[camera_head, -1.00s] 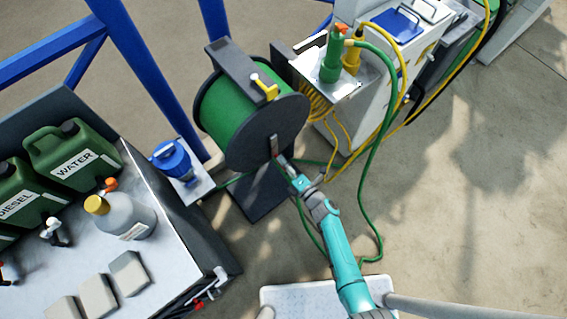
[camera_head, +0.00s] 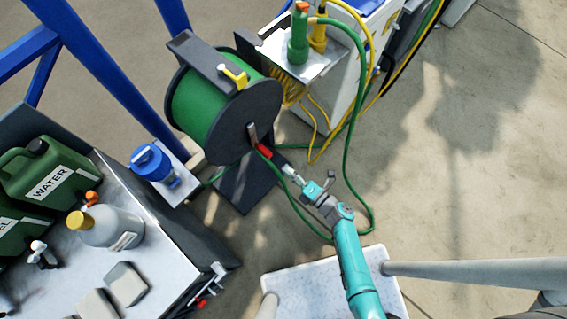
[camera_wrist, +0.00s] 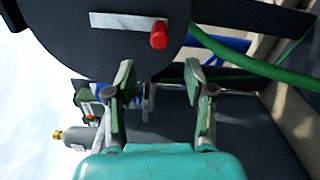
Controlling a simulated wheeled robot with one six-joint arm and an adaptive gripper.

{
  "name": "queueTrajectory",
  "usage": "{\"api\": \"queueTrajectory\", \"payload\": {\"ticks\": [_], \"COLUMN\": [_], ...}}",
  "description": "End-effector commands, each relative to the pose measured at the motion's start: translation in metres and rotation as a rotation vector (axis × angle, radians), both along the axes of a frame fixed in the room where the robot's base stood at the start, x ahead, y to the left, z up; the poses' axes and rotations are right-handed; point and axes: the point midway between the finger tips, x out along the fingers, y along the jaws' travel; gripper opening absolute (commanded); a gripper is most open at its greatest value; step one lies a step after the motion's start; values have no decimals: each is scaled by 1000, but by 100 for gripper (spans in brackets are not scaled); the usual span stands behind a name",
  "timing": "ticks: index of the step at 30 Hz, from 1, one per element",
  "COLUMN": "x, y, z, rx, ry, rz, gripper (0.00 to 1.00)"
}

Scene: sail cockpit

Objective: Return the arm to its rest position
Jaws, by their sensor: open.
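My teal arm reaches up from the bottom of the head view to my gripper (camera_head: 283,163), which is beside the hose reel's crank. In the wrist view my gripper (camera_wrist: 159,82) has its two fingers spread apart with nothing between them. The reel's red crank knob (camera_head: 264,150) is just past the fingertips and clear of them. The same red knob (camera_wrist: 159,36) shows on a pale crank bar (camera_wrist: 118,21) in the wrist view. The reel (camera_head: 222,100) holds green hose between black discs.
A bench (camera_head: 185,250) with jerrycans and a grey bottle (camera_head: 112,228) stands left. A blue socket (camera_head: 152,163) is beside the reel. A white pedestal (camera_head: 355,65) with green and yellow cables stands behind. A green hose loops near my arm. Open floor lies right.

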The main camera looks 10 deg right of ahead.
Motion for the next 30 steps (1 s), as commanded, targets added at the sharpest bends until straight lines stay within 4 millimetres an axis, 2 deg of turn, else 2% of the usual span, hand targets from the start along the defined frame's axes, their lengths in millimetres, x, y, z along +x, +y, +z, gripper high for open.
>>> {"api": "queueTrajectory", "payload": {"ticks": [20,23,25,30], "x": [-4,-17,-35,-99], "y": [0,4,9,16], "z": [-1,-7,-15,-36], "rx": [-10,-96,-228,-746], "ry": [-1,-10,-31,-139], "rz": [2,12,29,124], "gripper": [54,54,54,54]}}
